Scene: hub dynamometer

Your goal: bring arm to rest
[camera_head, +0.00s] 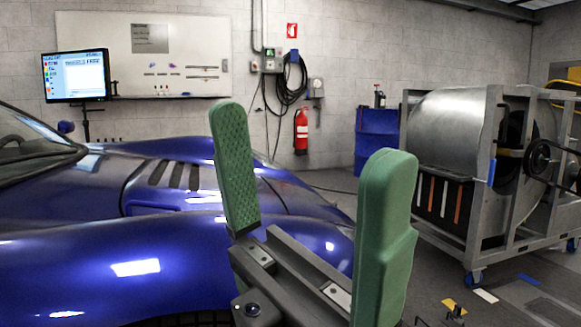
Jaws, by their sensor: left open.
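My left gripper (310,205) shows large in the middle foreground, with two green padded fingers on a dark grey body. The fingers point up and stand wide apart. Nothing is between them; the wall and the blue car show through the gap. The gripper is raised in front of the car (60,240), and part of the car is hidden behind it. I cannot tell whether it touches the car. My right gripper does not show.
A metal-framed drum machine (445,125) on blue casters stands at the right. A blue barrel (376,135), a red fire extinguisher (301,131), a whiteboard (150,55) and a monitor (76,75) are at the back. Grey floor is open between car and machine.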

